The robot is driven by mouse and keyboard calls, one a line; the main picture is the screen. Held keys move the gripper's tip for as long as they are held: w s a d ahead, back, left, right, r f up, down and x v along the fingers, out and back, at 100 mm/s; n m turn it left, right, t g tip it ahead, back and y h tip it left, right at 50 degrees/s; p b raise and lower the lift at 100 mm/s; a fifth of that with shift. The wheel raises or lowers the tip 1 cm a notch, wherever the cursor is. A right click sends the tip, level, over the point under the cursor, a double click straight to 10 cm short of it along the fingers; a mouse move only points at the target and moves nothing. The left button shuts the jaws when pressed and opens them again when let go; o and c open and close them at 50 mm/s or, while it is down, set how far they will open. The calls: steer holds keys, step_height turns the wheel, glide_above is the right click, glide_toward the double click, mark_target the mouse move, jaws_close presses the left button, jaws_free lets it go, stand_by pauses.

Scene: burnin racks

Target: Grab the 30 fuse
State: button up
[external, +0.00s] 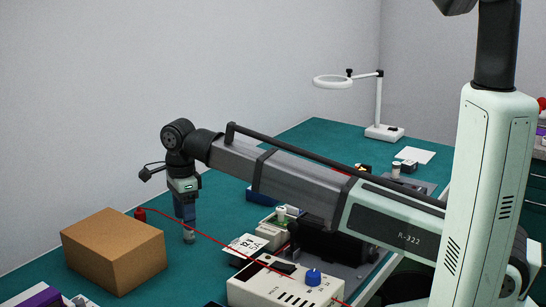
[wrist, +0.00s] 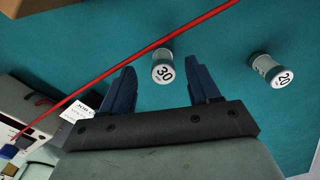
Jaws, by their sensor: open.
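The 30 fuse (wrist: 162,68) is a small grey cylinder with a white end marked "30". In the external view my gripper (external: 187,222) points down close to the mat, right of the cardboard box. A small grey cylinder (external: 188,236) shows at its fingertips; its marking cannot be read there.
A red cable (wrist: 120,76) crosses near my fingers. A cardboard box (external: 113,250) stands left, and a white device with a blue knob (external: 285,287) stands in front. A magnifier lamp (external: 380,110) is at the back.

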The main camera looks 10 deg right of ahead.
mark_target(190, 237)
steer(key=shift+w+d+f, duration=0.15)
steer(key=shift+d+f, duration=0.05)
steer(key=shift+f, duration=1.15)
steer(key=shift+w+d+f, duration=0.1)
steer(key=shift+d+f, duration=0.1)
steer(key=shift+f, duration=1.1)
steer(key=shift+c, duration=0.3)
jaws_close()
